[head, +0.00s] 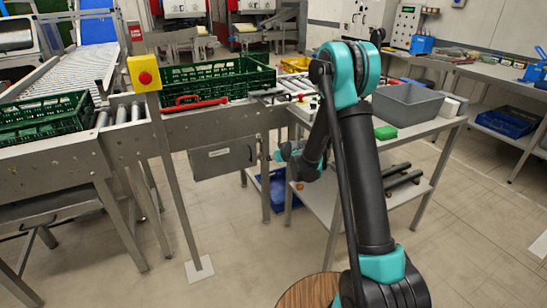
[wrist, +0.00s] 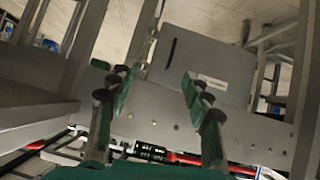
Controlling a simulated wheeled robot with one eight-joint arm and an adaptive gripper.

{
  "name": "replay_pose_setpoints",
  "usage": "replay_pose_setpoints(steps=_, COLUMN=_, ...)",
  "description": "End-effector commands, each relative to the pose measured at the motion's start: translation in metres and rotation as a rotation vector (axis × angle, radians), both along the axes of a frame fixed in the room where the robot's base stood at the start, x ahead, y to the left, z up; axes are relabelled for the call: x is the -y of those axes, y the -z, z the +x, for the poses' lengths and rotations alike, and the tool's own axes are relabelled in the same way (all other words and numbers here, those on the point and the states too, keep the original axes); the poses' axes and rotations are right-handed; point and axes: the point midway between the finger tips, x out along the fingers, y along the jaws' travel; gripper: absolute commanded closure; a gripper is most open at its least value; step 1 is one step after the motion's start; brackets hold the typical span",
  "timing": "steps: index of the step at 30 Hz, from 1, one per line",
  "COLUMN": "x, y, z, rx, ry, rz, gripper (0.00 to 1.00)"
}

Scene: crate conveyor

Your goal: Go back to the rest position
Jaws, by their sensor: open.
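My gripper (wrist: 148,82) shows in the wrist view with its two green-and-black fingers spread apart and nothing between them. Beyond the fingers is the grey metal box (wrist: 205,62) on the conveyor's side. In the head view my teal-and-black arm rises at the centre right and bends down behind itself. The gripper end (head: 282,153) is low beside the conveyor frame, right of the grey box (head: 222,160), and mostly hidden. Whether it touches the frame cannot be told.
Green crates stand on the conveyor, one at the middle (head: 217,77) and one at the left (head: 45,118). A yellow box with a red button (head: 145,75) stands on a post. A side table holds a grey bin (head: 408,103). Open floor (head: 470,235) lies at the right.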

Motion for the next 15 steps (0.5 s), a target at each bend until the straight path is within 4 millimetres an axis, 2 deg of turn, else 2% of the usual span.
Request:
replay_pose_setpoints(steps=11, x=0.002, y=-0.002, z=-0.002, rx=-0.004, ry=0.003, rz=0.0, gripper=0.51)
replay_pose_setpoints(steps=15, x=0.016, y=-0.013, z=-0.015, rx=-0.029, ry=0.02, rz=-0.003, gripper=0.51)
